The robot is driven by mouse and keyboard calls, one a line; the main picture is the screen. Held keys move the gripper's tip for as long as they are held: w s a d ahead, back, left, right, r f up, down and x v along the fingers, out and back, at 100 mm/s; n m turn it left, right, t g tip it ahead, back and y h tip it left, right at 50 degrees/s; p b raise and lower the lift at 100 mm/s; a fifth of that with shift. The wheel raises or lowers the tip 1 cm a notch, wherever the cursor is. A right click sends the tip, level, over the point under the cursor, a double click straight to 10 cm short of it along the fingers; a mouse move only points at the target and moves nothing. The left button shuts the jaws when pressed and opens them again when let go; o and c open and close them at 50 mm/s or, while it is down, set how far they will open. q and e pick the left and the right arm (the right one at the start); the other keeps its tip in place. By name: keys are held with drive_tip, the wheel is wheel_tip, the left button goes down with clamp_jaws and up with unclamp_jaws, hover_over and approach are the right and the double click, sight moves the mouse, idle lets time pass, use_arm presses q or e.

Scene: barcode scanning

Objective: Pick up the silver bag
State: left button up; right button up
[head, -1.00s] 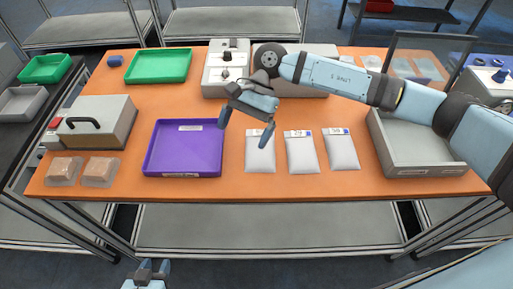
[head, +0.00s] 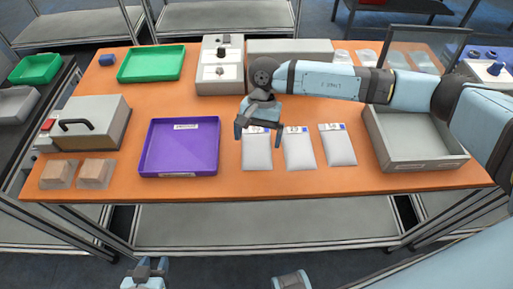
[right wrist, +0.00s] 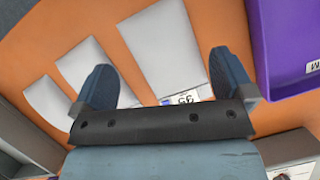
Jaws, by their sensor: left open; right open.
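Three silver bags lie flat in a row on the orange table: a left one (head: 257,157), a middle one (head: 300,153) and a right one (head: 340,150), each with a label at its far end. My right gripper (head: 258,132) is open and empty above the label end of the left bag. In the right wrist view, the left bag (right wrist: 165,50) shows between the open fingers (right wrist: 165,82), and its label is partly hidden by the gripper. The other two bags show to the left. My left gripper (head: 147,268) is open and empty at the bottom edge, off the table.
A purple tray (head: 150,150) stands left of the bags, and a grey open bin (head: 415,164) stands to their right. A green tray (head: 125,70), grey machine (head: 220,84) and lidded grey box (head: 92,112) stand around. Two brown packages (head: 96,173) lie front left.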

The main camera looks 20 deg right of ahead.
sight(256, 153)
drive_tip(key=p+x, duration=0.1)
drive_tip(key=x, duration=0.2)
drive_tip(key=shift+s+a+f, duration=0.15)
drive_tip(key=shift+f, duration=0.15)
drive_tip(key=shift+s+f, duration=0.1)
drive_tip(key=shift+f, duration=0.35)
drive_tip(key=c, duration=0.6)
use_arm(q)
drive_tip(key=shift+r, duration=0.65)
